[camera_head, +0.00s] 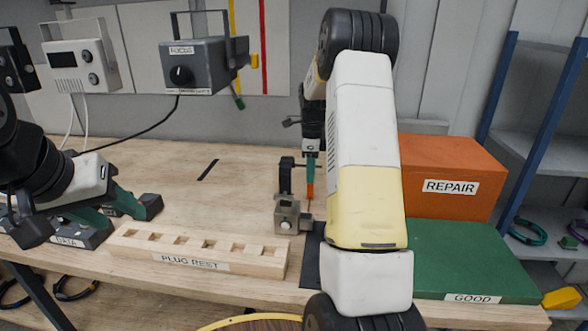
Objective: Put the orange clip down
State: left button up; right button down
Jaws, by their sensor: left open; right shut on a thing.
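My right gripper (311,168) is beyond my white and yellow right arm links, pointing down over the bench. It is shut on a small orange piece, which looks like the orange clip (310,191). The clip is upright just behind and right of a small grey metal block (287,217) with a round knob. I cannot tell whether the clip touches the block or the bench. My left gripper (122,217) is open at the left, with green fingers and dark tips, near the grey box labelled DATA (75,238).
A wooden PLUG REST (200,252) with empty slots lies at the bench front. An orange REPAIR box (440,155) and green GOOD box (470,262) stand at right. A grey FOCUS box (205,65) is at the back. The bench middle is mostly clear, with a black strip (208,169).

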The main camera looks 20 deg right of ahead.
jog(key=c, duration=1.3)
grip_release()
jog(key=shift+f, duration=0.1)
notch_tip(320, 180, up, 12)
jog(key=s+a+r+n+t, duration=0.2)
jog(key=s+a+r+n, duration=0.2)
jog(key=s+r+n, duration=0.25)
jog(key=s+a+n+t, duration=0.1)
jog(key=s+a+n, duration=0.3)
jog(key=s, duration=0.4)
jog(key=s+a+n+t+y, duration=0.1)
jog(key=s+a+n, duration=0.3)
jog(key=s+n, duration=0.3)
jog(key=s+a+f+n+t+y, duration=0.1)
jog(key=s+a+n+t, duration=0.1)
jog(key=s+a+n, duration=0.2)
jog(key=s+n, duration=0.2)
jog(key=s, duration=0.2)
jog(key=shift+s, duration=0.4)
